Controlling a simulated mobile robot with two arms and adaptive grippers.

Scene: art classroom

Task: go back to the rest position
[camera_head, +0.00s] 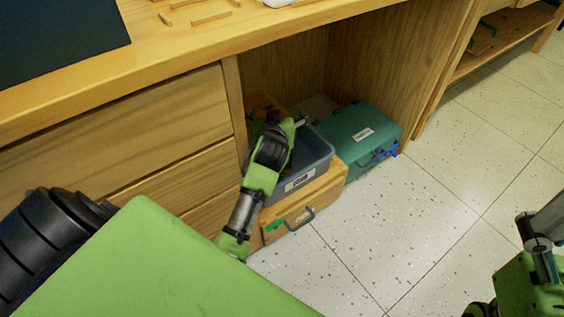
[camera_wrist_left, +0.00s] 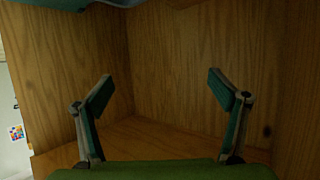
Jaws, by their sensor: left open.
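My left arm reaches into the open cubby under the wooden desk in the head view. My left gripper (camera_wrist_left: 160,92) is open and empty in the left wrist view, its two fingers spread wide with bare wooden panels behind them. In the head view the gripper end is small and dark above the grey bin (camera_head: 318,160), and I cannot make out its fingers there. Part of my right arm shows at the lower right edge of the head view. My right gripper is not in view.
The labelled grey bin rests on a wooden box (camera_head: 330,190) with a handle. A teal case (camera_head: 365,133) stands to its right. The desk top (camera_head: 180,45) overhangs the cubby, with drawers (camera_head: 110,150) at left. The tiled floor (camera_head: 430,210) at right is clear.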

